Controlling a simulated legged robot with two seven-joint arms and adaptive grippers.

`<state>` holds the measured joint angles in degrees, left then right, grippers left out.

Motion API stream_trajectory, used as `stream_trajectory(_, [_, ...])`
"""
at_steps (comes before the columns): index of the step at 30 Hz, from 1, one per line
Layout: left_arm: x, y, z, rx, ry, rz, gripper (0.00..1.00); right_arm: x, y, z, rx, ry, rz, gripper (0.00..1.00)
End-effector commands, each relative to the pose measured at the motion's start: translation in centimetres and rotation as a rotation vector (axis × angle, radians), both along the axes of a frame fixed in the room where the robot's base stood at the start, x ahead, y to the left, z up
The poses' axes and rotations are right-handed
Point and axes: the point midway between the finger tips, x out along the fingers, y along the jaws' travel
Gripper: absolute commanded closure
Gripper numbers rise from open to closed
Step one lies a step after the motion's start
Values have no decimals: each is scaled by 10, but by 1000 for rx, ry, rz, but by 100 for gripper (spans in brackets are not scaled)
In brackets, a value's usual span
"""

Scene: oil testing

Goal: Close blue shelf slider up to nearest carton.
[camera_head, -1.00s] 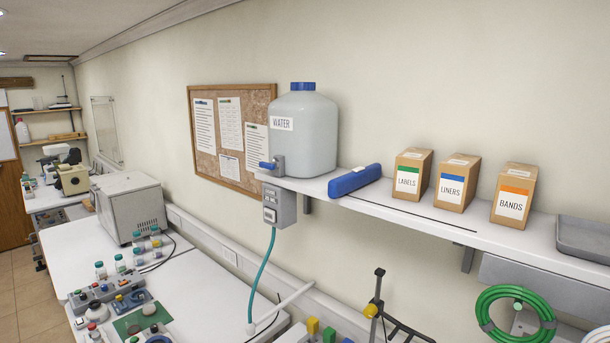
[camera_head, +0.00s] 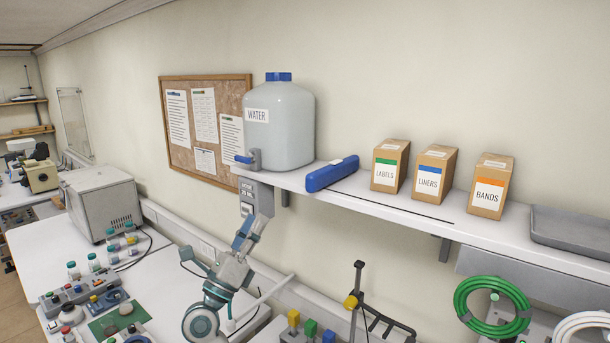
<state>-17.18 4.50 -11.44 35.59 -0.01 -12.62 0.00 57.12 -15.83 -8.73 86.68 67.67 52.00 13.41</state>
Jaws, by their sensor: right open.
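The blue slider (camera_head: 332,174) is a long blue block on the white wall shelf (camera_head: 410,212). It sits at the left end of a dark slot running right along the shelf, in front of the cartons. The nearest carton is LABELS (camera_head: 389,166), with a green stripe; a clear gap separates it from the slider. LINERS (camera_head: 435,174) and BANDS (camera_head: 491,186) stand farther right. My right gripper (camera_head: 247,234) is open and empty, pointing up below the shelf, left of and lower than the slider. My left gripper is out of view.
A WATER tank (camera_head: 281,125) with a blue tap stands left of the slider. A grey box (camera_head: 257,197) hangs under the shelf end near my gripper. A grey tray (camera_head: 572,230) lies at the right. A black stand (camera_head: 357,300) rises below.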

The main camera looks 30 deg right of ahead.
Motion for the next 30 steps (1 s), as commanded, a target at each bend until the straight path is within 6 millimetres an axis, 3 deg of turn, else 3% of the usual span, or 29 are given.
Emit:
stream_trajectory(1, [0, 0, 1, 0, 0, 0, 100, -13, -5, 29, 149, -74, 20, 48])
stream_trajectory(6, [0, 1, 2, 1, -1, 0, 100, -43, -1, 71, 596, -192, 96, 48])
stream_trajectory(12, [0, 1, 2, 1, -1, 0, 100, -62, 21, 85, 837, -202, 139, 48])
stream_trajectory(16, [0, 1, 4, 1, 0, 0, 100, -62, 19, 86, 868, -199, 143, 48])
stream_trajectory(20, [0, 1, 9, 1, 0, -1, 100, -54, 0, 86, 869, -198, 141, 48])
stream_trajectory(30, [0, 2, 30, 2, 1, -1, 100, -25, -80, 88, 865, -202, 136, 48])
